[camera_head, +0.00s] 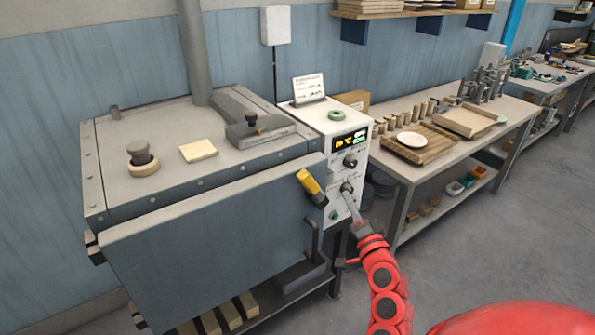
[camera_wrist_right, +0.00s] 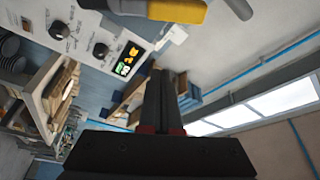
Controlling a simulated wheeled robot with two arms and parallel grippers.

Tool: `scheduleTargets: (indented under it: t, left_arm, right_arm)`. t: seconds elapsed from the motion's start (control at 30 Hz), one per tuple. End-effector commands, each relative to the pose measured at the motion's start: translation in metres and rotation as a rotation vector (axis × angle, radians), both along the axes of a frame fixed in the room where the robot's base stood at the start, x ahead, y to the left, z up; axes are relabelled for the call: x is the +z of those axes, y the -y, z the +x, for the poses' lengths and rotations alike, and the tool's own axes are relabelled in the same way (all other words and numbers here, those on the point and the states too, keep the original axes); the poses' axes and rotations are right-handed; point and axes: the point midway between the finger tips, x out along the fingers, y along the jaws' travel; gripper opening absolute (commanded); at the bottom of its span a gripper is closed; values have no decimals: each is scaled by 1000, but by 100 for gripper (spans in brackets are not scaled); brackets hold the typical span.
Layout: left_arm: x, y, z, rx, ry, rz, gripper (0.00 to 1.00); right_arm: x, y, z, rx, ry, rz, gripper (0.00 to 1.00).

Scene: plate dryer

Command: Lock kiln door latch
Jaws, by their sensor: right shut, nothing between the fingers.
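The grey kiln (camera_head: 200,190) stands at the left with its front door (camera_head: 215,235) flush against the body, as far as I can tell. The latch handle with a yellow grip (camera_head: 309,183) sits at the door's upper right corner and slants down to the right. It also shows at the top of the right wrist view as a yellow grip (camera_wrist_right: 178,10). My right gripper (camera_head: 349,198) is shut and empty. It is in front of the control panel (camera_head: 347,145), to the right of and a little below the latch, apart from it. My left gripper is not in view.
A vertical door handle (camera_head: 313,240) is below the latch. The panel has a lit display and dark knobs (camera_head: 350,161) close to my gripper. A workbench (camera_head: 470,150) with trays and pottery stands to the right. The floor (camera_head: 480,240) in front of it is clear.

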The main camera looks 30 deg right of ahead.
Motion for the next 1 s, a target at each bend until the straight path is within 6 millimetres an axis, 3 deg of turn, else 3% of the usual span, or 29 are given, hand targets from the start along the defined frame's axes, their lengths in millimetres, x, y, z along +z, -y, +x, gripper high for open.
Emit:
scheduleTargets:
  t: [0.57,0.67,1.0]
  left_arm:
    - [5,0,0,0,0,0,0]
    - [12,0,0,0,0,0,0]
    - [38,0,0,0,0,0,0]
  right_arm:
    - [9,-4,4,39,-4,1,0]
    - [13,-2,15,38,-2,1,0]
    - [25,13,81,38,-3,2,0]
